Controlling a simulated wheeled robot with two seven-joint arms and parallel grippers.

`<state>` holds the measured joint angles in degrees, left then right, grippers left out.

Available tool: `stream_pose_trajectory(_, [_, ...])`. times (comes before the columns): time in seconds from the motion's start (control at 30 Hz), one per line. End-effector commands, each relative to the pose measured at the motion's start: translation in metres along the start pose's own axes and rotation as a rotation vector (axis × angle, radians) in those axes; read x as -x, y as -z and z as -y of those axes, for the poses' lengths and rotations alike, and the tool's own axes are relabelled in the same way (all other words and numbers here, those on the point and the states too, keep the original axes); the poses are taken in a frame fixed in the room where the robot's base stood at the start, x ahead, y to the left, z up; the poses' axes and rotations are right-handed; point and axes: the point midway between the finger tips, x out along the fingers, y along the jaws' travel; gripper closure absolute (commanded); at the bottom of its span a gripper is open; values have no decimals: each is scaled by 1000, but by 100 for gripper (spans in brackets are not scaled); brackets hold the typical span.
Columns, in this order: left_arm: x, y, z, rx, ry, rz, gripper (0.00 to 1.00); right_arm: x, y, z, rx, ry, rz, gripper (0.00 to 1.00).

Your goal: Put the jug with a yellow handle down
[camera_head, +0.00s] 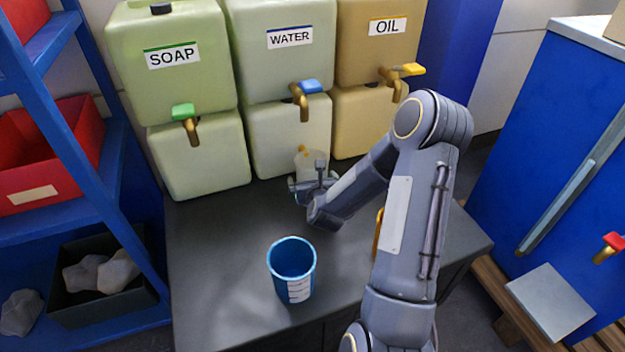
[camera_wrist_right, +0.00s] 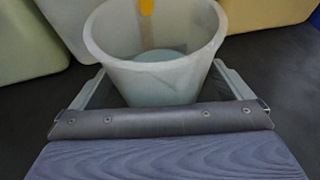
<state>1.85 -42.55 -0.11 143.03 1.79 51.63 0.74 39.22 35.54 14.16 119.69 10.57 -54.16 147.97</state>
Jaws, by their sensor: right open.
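The jug with a yellow handle (camera_head: 310,161) is a pale translucent vessel at the back of the dark table, in front of the water tank. In the right wrist view the jug (camera_wrist_right: 160,78) looks upright, with its yellow handle (camera_wrist_right: 146,7) on the far side. My right gripper (camera_head: 313,184) is at the jug's near side. In the wrist view its fingers (camera_wrist_right: 162,92) lie on either side of the jug and are open. The jug's base is partly hidden by the gripper, so its contact with the table is hard to see. My left gripper is not in view.
A blue cup (camera_head: 292,270) stands at the table's front. An orange-yellow object (camera_head: 377,232) is mostly hidden behind my right arm. Soap (camera_head: 190,100), water (camera_head: 285,80) and oil (camera_head: 375,60) tanks with taps line the back. The table's left part is clear.

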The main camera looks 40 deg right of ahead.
Motion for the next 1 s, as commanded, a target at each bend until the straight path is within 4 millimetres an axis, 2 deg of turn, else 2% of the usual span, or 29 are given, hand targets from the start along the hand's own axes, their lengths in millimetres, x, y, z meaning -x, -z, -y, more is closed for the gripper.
stream_pose_trajectory(0.17, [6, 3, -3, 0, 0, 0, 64, 2, -5, 0, 0, 0, 0, 1])
stream_pose_trajectory(0.27, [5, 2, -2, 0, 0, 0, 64, 16, -3, 0, 0, -1, -1, 1])
stream_pose_trajectory(0.5, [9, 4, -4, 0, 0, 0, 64, 68, -4, 0, 2, 0, 0, 1])
stream_pose_trajectory(0.7, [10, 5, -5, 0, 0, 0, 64, 104, -3, 0, 1, -1, 1, 1])
stream_pose_trajectory(0.9, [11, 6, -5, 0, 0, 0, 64, 121, -4, -2, 23, -9, -2, 1])
stream_pose_trajectory(1.0, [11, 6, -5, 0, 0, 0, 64, 127, -12, -12, 157, -59, -14, 1])
